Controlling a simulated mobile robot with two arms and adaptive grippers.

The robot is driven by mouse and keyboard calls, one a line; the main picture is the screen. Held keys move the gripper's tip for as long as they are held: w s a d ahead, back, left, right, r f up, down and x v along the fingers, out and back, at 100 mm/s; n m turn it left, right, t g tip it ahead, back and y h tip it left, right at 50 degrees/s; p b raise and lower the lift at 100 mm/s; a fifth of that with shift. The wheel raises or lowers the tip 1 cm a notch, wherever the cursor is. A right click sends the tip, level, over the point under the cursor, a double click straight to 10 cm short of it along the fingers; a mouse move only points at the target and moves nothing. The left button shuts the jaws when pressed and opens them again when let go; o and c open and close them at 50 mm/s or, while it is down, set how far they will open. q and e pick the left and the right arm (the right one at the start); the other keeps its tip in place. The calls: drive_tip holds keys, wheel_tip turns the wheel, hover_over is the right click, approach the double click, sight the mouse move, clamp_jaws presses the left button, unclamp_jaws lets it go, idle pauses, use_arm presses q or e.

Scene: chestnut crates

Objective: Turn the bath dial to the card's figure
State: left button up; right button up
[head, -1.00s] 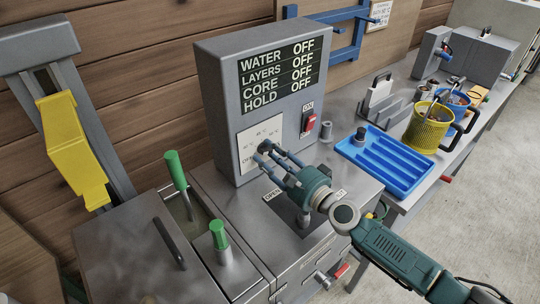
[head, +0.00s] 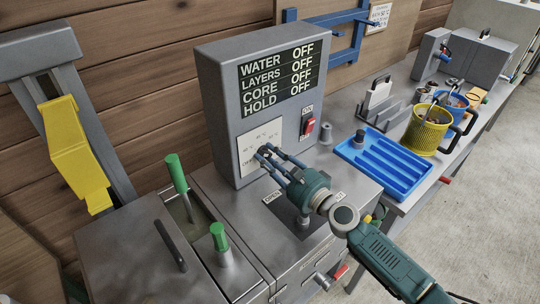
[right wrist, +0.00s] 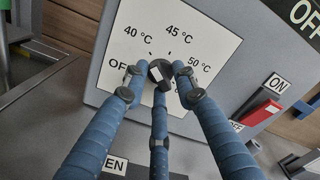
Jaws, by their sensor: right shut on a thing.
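The bath dial (right wrist: 160,72) is a small black round knob with a pale mark on its upper left. It sits on a white scale plate (head: 249,160) reading OFF, 40, 45 and 50 °C, on the front of a grey control box (head: 222,110). My right gripper (head: 268,153) has its three blue fingers shut around the dial; the fingertips (right wrist: 158,78) partly hide it and the lower scale. The box's display (head: 277,77) reads OFF for WATER, LAYERS, CORE and HOLD. A small notice (head: 379,15) hangs on the back board, its text too small to read. My left gripper is out of view.
A red switch (head: 309,127) is right of the dial. Green-handled rods (head: 175,173) stand in the steel bath at left. A blue tray (head: 385,160), a grey rack with a white card (head: 377,93) and a yellow basket (head: 427,130) occupy the right bench.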

drive_tip(key=shift+s+a+f+m+p, duration=0.15)
drive_tip(key=shift+f+m+p, duration=0.1)
drive_tip(key=shift+m, duration=0.5)
drive_tip(key=shift+s+a+f+m+p, duration=0.1)
drive_tip(key=shift+f+m+p, duration=0.15)
drive_tip(key=shift+m, duration=0.5)
drive_tip(key=o, duration=1)
drive_tip(key=shift+c, duration=0.2)
drive_tip(key=shift+r, duration=0.2)
drive_tip(key=v, duration=1.2)
drive_tip(key=shift+m, duration=0.3)
